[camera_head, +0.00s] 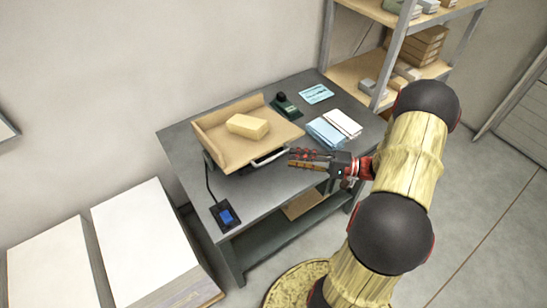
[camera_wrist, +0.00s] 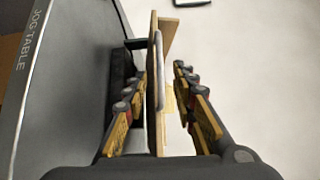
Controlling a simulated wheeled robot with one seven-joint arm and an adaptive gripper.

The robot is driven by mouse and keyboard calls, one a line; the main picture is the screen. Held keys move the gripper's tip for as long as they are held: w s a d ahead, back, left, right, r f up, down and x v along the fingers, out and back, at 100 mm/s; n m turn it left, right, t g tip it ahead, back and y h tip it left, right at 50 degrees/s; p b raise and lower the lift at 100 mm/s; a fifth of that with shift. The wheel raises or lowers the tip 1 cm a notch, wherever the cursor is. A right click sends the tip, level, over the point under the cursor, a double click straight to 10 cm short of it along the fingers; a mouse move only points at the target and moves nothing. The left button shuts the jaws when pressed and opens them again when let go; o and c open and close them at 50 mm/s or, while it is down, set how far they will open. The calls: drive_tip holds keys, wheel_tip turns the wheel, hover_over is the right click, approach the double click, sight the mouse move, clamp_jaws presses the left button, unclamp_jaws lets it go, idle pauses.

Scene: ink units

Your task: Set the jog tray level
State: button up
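The jog tray (camera_head: 222,150) is a tan board with low walls on two sides, on a dark base on the grey table. It looks tilted against the tabletop, but I cannot tell how much. A yellowish block (camera_head: 248,126) lies on it. A pale bar handle (camera_head: 270,157) runs along its near right edge. My gripper (camera_head: 291,158) is open and empty at the right end of that edge. In the wrist view the tray edge (camera_wrist: 152,95) and handle (camera_wrist: 159,70) appear between the spread fingers (camera_wrist: 160,82); I see no contact.
On the table (camera_head: 285,190) are a control box with a black knob (camera_head: 284,103), a blue card (camera_head: 316,94), blue and white paper stacks (camera_head: 328,131) and a cabled blue-screen unit (camera_head: 226,215). Shelves (camera_head: 360,75) stand behind right. Large white stacks (camera_head: 145,240) stand left.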

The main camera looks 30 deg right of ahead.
sight(274, 157)
drive_tip(key=shift+b+x, duration=0.75)
drive_tip(key=shift+x, duration=3.15)
drive_tip(key=c, duration=0.3)
drive_tip(key=c, duration=0.4)
clamp_jaws()
